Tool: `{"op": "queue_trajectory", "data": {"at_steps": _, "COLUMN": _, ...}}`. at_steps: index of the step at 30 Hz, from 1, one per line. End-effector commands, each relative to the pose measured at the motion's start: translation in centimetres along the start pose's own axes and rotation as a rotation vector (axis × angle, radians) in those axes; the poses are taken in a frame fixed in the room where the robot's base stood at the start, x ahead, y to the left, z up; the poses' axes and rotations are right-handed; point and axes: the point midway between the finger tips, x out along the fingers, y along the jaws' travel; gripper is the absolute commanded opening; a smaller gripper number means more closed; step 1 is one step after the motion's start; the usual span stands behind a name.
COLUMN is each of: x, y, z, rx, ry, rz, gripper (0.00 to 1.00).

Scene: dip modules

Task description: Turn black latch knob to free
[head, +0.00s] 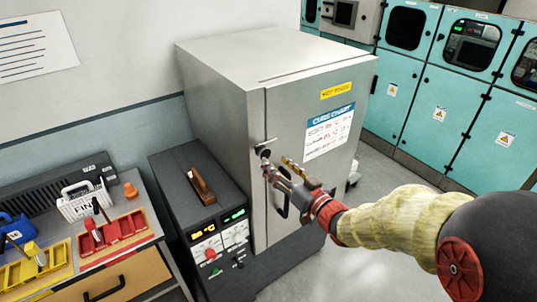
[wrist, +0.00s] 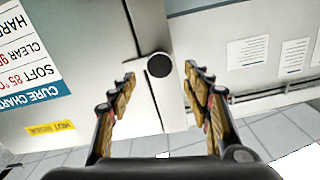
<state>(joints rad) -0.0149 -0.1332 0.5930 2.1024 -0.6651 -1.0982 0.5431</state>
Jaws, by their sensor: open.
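The black latch knob (head: 264,153) sits on the front of a grey metal cabinet (head: 215,95), near the door seam. In the wrist view the round knob (wrist: 159,65) lies between the two fingertips, with a gap on either side. My gripper (head: 277,164) is open in front of the cabinet, close to the knob; it also shows in the wrist view (wrist: 160,74). I cannot tell how deep the fingers reach around the knob. The door handle (head: 283,205) is dark, below the knob and partly hidden by my gripper.
A workbench with red trays (head: 110,229) and yellow trays (head: 38,268) is further left. Teal machines (head: 420,110) line the back right. Floor between is mostly clear.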

Motion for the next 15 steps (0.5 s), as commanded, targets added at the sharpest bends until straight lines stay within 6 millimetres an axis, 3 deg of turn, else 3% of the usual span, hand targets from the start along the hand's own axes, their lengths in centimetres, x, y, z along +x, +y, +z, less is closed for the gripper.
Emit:
{"op": "queue_trajectory", "data": {"at_steps": 9, "x": 4.7, "y": 0.0, "z": 0.1, "rx": -0.001, "ry": -0.002, "rz": 0.0, "gripper": 0.49}}
{"op": "queue_trajectory", "data": {"at_steps": 15, "x": 6.7, "y": 0.0, "z": 0.1, "rx": -0.002, "ry": -0.002, "rz": 0.002, "gripper": 0.49}}
